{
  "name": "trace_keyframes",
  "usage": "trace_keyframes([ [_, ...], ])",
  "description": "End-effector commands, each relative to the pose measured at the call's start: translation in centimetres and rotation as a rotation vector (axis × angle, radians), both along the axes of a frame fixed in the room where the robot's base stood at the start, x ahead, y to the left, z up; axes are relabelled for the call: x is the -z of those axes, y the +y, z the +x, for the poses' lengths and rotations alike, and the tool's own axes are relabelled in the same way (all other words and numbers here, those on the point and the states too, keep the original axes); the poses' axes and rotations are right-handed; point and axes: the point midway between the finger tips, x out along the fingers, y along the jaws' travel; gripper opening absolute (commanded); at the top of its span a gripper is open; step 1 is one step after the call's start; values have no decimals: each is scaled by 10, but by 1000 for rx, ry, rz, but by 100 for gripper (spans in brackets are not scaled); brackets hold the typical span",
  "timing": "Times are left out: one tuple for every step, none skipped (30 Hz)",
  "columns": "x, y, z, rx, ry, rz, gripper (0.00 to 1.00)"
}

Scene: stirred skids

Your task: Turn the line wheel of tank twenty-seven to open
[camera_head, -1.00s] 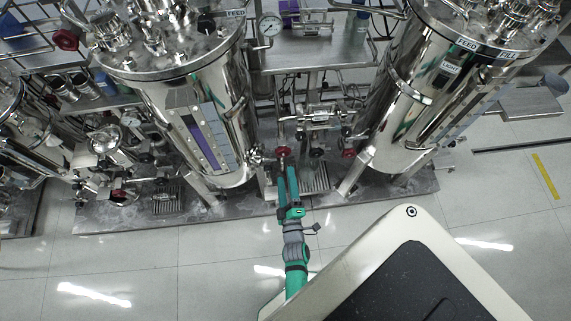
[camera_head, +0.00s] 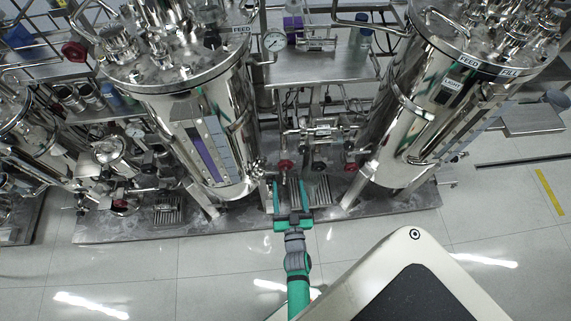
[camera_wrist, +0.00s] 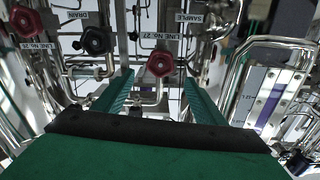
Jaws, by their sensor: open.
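A red hand wheel (camera_head: 286,165) sits on the piping between the two large steel tanks, low beside the left tank (camera_head: 205,135). In the wrist view the same red wheel (camera_wrist: 160,62) is near the centre, next to an upside-down label that seems to read LINE NO. 27 (camera_wrist: 160,38). My gripper (camera_head: 289,184) has green fingers spread wide, just short of the wheel. In the wrist view my gripper's fingers (camera_wrist: 157,80) point at the wheel from either side below it, with nothing between them. I cannot tell how far the wheel is turned.
A black wheel (camera_head: 318,166) and another red wheel (camera_head: 350,166) stand to the right in the head view. The right tank (camera_head: 425,120) and a round gauge (camera_head: 274,41) are near. Pipes crowd the fingers. The floor (camera_head: 200,270) in front is clear.

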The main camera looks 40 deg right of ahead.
Motion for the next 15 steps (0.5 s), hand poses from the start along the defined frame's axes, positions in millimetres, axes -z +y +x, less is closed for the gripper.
trace_keyframes([
  [-1,-4,6,0,-1,-2,65],
  [-1,-6,10,0,-1,-2,65],
  [-1,-9,15,-1,-2,-3,65],
  [-1,-12,20,-1,-2,-5,65],
  [-1,-15,24,-1,-1,-5,65],
  [-1,-19,31,-1,-1,-4,65],
  [-1,-21,35,0,0,-4,65],
  [-1,-25,40,-1,-1,-4,65],
  [-1,-28,46,-1,-1,-4,65],
  [-1,-31,51,-1,0,-5,65],
  [-1,-34,55,-1,-1,-5,65],
  [-1,-37,60,0,0,-5,65],
  [-1,-39,63,0,0,-5,65],
  [-1,-41,67,0,0,-4,65],
  [0,-44,70,1,1,-4,65],
])
